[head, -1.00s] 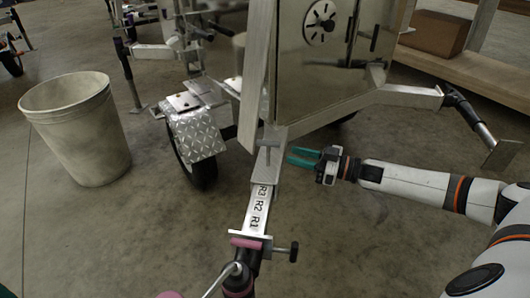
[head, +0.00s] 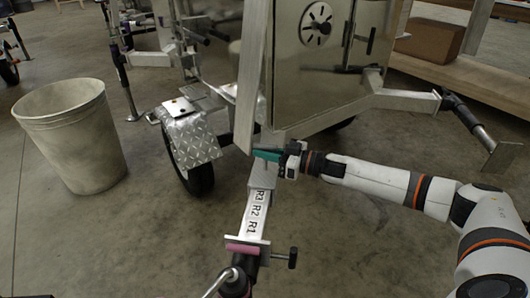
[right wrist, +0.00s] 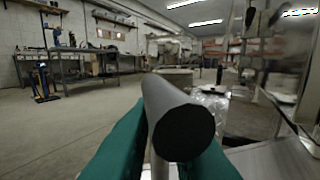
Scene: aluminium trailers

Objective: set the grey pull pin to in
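The grey pull pin (head: 268,163) stands on the silver drawbar (head: 261,184), above the marks R3, R2, R1. Most of it is hidden behind my right gripper in the head view. My right gripper (head: 266,155) has its teal fingers at the pin, close together. In the right wrist view, the pin's thick grey crossbar (right wrist: 180,118) points at the camera above the two fingers (right wrist: 160,150). Its thin stem runs down between them, and they look shut on it. The fingertips are hidden behind the crossbar. My left gripper is not in view.
The silver trailer box (head: 315,75) stands behind the drawbar. A tread-plate fender and wheel (head: 198,178) are to its left, then a pale bin (head: 73,135). A black clamp knob (head: 292,258) sticks out near the drawbar's front.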

